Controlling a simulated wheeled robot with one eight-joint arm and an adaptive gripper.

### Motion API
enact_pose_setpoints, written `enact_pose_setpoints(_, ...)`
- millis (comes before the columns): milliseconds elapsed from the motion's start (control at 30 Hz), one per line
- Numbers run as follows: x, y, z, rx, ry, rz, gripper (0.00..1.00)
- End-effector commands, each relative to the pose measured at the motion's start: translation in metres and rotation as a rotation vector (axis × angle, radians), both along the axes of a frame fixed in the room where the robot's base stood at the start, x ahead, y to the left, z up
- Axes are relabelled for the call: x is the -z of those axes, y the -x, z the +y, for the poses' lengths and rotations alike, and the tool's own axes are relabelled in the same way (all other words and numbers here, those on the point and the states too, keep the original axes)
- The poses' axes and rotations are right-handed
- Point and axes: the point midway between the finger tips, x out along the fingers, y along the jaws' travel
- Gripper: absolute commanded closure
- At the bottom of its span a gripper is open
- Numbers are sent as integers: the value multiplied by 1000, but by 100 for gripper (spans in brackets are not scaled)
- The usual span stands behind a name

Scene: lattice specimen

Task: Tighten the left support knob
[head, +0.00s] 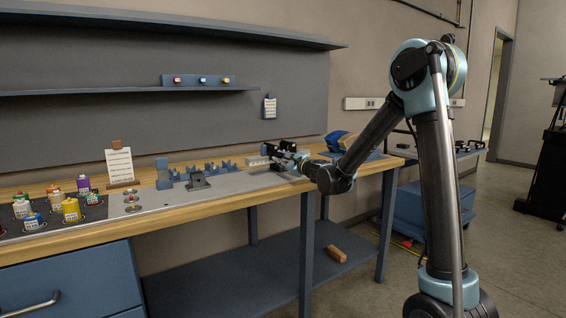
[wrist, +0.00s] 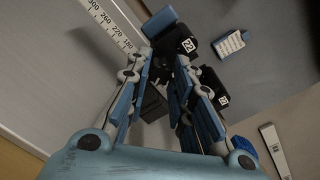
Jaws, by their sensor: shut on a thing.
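My gripper (head: 287,160) is at the end of the bench, among dark fixture parts (head: 285,147), and hides much of them in the head view. In the wrist view my gripper (wrist: 165,62) has its two blue-grey fingers around a small dark part between the fingertips, which appears to be the support knob (wrist: 163,68). Its outline is hard to make out. A black support block with the label 22 (wrist: 190,45) stands just past the fingertips. Another black labelled block (wrist: 212,88) lies beyond the right finger. Which way the knob is turned cannot be told.
A white ruler scale (wrist: 112,24) and a blue block (wrist: 160,22) are near the fingertips. On the bench, blue holders (head: 205,172), a clipboard sign (head: 119,165) and several coloured bottles (head: 70,208) stand to the left. A blue bin (head: 343,140) stands right of my gripper.

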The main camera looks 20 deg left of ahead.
Motion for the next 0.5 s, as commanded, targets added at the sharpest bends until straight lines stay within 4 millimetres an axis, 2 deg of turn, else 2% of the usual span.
enact_pose_setpoints(500, 1, 0, 0, 2, -303, 373, 100)
